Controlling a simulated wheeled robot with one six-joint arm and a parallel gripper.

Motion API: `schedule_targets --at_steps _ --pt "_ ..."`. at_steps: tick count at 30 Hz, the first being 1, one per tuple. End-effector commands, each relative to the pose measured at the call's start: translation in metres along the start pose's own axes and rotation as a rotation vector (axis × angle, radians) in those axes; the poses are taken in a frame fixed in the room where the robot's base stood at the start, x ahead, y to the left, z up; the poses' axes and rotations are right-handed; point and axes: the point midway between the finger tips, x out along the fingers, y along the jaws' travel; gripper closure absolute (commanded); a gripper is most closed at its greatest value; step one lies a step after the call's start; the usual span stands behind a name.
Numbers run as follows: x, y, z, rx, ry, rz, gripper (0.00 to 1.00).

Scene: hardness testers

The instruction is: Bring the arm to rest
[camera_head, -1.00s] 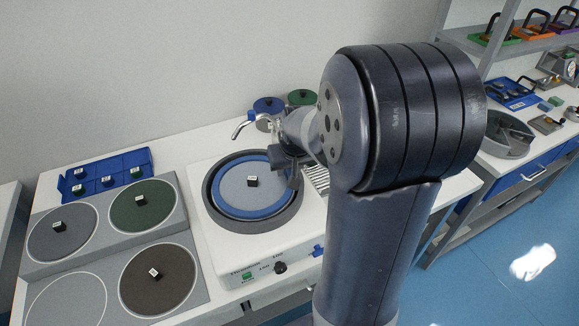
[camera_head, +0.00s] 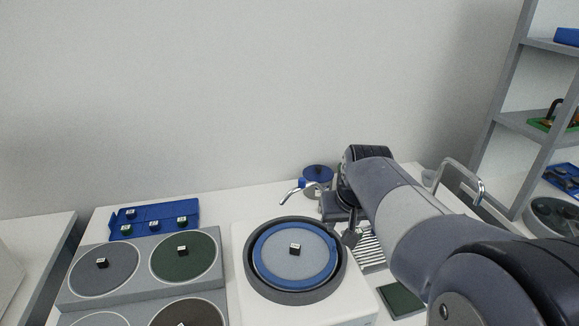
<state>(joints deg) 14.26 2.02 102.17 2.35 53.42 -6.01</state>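My gripper (camera_head: 351,236) is at the end of my arm, over the right rim of the round polishing machine (camera_head: 240,275). It is small and partly hidden by my own wrist, so I cannot tell whether its fingers are open or shut. My arm reaches in from the lower right of the head view. A small dark block with a white top (camera_head: 295,249) sits on the machine's grey disc inside a blue ring (camera_head: 262,270), to the left of my gripper and apart from it.
A curved metal tap (camera_head: 291,195) stands behind the machine. A blue tray (camera_head: 190,207) with several small blocks is at the back left. Grey and green discs (camera_head: 168,266) bear blocks at the left. A sink faucet (camera_head: 470,173) and shelf (camera_head: 505,120) are at the right.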

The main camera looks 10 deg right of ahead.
Motion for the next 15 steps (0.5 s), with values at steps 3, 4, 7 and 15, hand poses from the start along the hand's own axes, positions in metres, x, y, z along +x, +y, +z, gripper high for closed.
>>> schedule_targets --at_steps 3,4,7,15 --pt "0.0 0.0 0.0 0.0 0.0 0.0 0.66" --pt "0.0 0.0 0.0 0.0 0.0 0.0 0.66" --pt "0.001 0.0 0.0 0.0 0.0 0.0 0.66" --pt "0.029 0.0 0.001 0.0 -0.006 -0.001 0.66"
